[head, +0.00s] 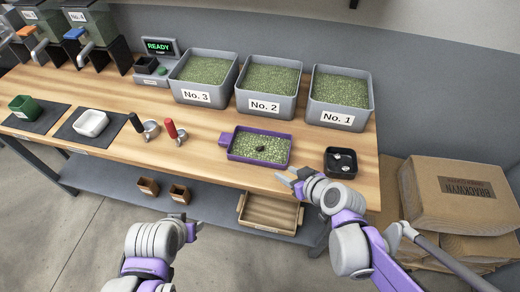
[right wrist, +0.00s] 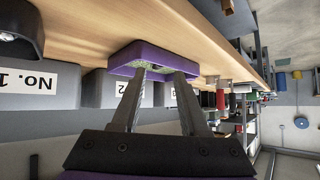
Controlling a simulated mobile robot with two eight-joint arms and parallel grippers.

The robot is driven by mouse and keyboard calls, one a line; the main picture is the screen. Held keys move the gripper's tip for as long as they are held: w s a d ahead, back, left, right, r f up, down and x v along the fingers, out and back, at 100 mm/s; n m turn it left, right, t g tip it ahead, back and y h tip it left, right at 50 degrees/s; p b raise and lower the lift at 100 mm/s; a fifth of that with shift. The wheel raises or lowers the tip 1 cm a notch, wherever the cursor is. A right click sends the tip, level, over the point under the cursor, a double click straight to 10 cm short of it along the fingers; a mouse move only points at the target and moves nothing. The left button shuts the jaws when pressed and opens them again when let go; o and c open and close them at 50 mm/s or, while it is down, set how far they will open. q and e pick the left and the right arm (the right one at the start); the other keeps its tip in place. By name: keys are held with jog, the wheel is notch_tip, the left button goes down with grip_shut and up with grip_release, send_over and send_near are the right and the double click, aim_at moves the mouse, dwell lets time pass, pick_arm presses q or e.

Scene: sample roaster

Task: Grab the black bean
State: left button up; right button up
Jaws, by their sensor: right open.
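The black bean (head: 262,149) is a small dark spot on the green beans in the purple tray (head: 228,139), on the wooden table. In the right wrist view the purple tray (right wrist: 125,59) shows beyond the fingertips, and I cannot make out the black bean there. My right gripper (head: 289,179) is at the table's front edge, in front of and right of the tray. Its two fingers (right wrist: 160,76) are apart with nothing between them. My left gripper (head: 190,230) is low in front of the table, small and partly hidden, so its jaws cannot be read.
Grey bins No. 3 (head: 196,97), No. 2 (head: 265,105) and No. 1 (head: 337,117) full of green beans stand behind the tray. A black tray (head: 340,173) lies to its right. Red-handled (head: 170,128) and black-handled (head: 136,123) tools lie left. Cardboard boxes (head: 455,190) stand right of the table.

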jog(key=n+t+y, duration=0.1)
send_near(260, 147)
jog(key=b+x, duration=0.1)
jog(key=x, duration=0.7)
jog(key=shift+f, duration=0.1)
jog(key=shift+s, duration=0.15)
grip_shut()
